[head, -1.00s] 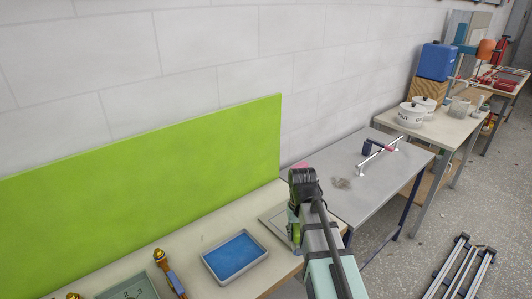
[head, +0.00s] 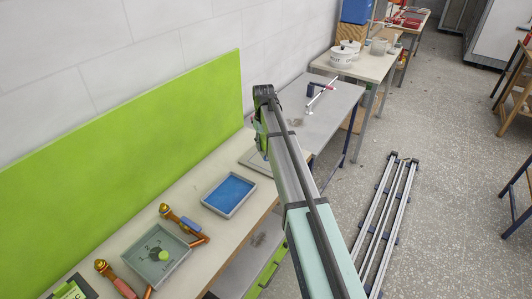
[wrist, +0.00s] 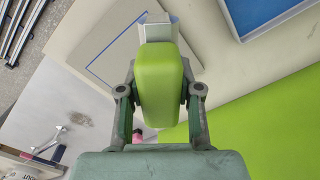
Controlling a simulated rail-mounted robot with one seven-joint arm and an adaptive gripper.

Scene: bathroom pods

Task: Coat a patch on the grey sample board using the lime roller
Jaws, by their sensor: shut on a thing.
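My gripper (wrist: 160,100) is shut on the lime roller (wrist: 160,85), with one finger on each side of its green body. The roller's pale grey head end (wrist: 158,28) points to the top of the wrist view, over the grey sample board (wrist: 98,28). The board has a blue outlined patch, partly hidden behind the roller. I cannot tell whether the roller touches the board. In the head view the board (head: 247,158) lies at the far end of the near bench, partly covered by my arm. The lime roller (head: 261,140) shows as a small green part beside my gripper.
A tray with a blue inside (head: 229,194) lies beside the board. A lime panel (head: 120,160) stands behind the bench. A grey table (head: 335,100) adjoins it.

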